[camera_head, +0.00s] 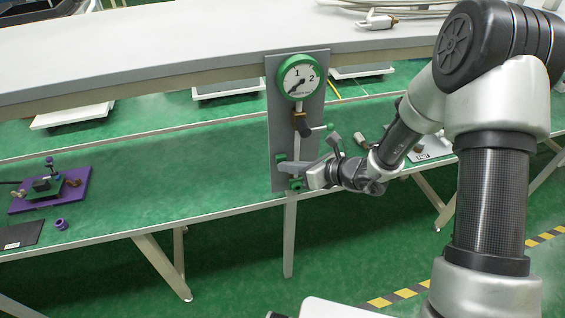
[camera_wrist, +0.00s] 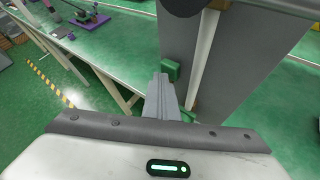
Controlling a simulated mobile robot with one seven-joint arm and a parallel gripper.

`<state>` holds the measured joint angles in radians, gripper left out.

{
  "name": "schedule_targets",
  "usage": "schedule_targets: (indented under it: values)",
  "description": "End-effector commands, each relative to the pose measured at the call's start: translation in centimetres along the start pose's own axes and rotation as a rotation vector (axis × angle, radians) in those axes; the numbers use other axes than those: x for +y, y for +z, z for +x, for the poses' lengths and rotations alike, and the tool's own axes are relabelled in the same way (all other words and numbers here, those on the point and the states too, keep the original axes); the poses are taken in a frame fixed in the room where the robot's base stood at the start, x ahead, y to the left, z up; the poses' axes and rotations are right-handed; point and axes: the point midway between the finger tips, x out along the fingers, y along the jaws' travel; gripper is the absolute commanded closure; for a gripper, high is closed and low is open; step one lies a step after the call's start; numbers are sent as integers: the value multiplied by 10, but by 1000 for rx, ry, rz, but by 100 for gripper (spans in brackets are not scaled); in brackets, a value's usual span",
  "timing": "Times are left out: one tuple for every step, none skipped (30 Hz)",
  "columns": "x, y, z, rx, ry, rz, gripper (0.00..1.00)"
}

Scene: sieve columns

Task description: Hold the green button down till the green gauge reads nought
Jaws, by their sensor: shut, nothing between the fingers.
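The green gauge (camera_head: 299,78) is at the top of a grey upright panel (camera_head: 282,125). Its dark needle points to the lower left of the dial, away from the 1 and 2; the mark there is too small to read. My gripper (camera_head: 284,170) is shut and empty at the panel's lower part. Green pieces (camera_head: 281,157) show just above and below the fingers. In the wrist view, my fingers (camera_wrist: 160,82) lie beside a green block (camera_wrist: 172,69), with another green piece (camera_wrist: 190,116) nearer. I cannot tell which is the button, or whether the fingers touch it.
A dark fitting with brass (camera_head: 303,125) and a green-tipped lever are on the panel above my gripper. The green bench (camera_head: 150,195) runs behind the panel. A purple base (camera_head: 75,190) with a small device stands at left. A white worktop (camera_head: 150,55) lies above.

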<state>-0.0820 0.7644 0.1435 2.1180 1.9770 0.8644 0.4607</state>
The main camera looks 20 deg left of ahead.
Motion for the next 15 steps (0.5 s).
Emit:
schedule_targets:
  values:
    - [0,1,0,-1,-1,0,100]
    - [0,1,0,-1,-1,0,100]
    - [0,1,0,-1,-1,0,100]
    - [0,0,0,-1,-1,0,100]
    - [0,0,-1,-1,-1,0,100]
    - [0,-1,-1,-1,-1,0,100]
    - [1,-2,-2,-1,-1,0,100]
    - [2,-2,-3,-1,-1,1,100]
    - [2,-3,-4,-1,-1,1,100]
    - [3,-4,-5,-1,-1,1,100]
    - [4,-5,-6,0,-1,1,100]
    - [5,-7,-8,0,-1,1,100]
    - [6,-8,-9,0,-1,1,100]
    - [7,-8,-11,0,-1,1,100]
    - [8,-9,-12,-1,-2,0,100]
